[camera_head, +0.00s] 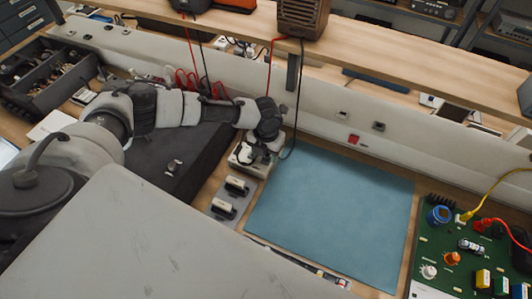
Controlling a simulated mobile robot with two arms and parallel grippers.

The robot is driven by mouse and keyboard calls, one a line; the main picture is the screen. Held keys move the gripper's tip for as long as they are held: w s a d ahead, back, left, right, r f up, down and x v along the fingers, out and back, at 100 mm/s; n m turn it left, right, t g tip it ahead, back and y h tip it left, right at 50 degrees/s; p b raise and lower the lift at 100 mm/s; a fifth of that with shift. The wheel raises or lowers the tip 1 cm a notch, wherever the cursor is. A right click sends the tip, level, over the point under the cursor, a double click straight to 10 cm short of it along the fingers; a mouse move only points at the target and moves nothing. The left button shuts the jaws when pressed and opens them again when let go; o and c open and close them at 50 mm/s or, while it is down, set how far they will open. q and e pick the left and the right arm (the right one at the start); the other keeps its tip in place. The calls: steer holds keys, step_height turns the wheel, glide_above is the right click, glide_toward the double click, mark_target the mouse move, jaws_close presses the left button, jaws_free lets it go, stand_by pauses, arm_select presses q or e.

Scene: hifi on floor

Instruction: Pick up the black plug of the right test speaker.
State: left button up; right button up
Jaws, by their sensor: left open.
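The right test speaker, a brown wooden box with a slatted front (302,17), stands on the raised shelf at the top. Its black cable (298,100) hangs down and curls beside my left gripper. Its red cable (269,70) hangs further left. My left gripper (246,157) points down over the far end of a grey holder strip (225,192) and is open. The black plug at the cable's end is hidden or too small to make out by the gripper. My right gripper is not in view.
A blue mat (335,215) lies clear right of the gripper. A green circuit board (455,255) with clipped leads is at the right. Two dark blocks with pale tops (236,185) sit on the strip. Red cables (187,82) hang behind my arm. An open parts drawer (50,80) is at left.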

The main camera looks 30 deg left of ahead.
arm_select(q)
steer(key=shift+f, duration=0.25)
steer(key=c, duration=1)
steer(key=shift+o, duration=0.2)
steer(key=shift+r, duration=0.1)
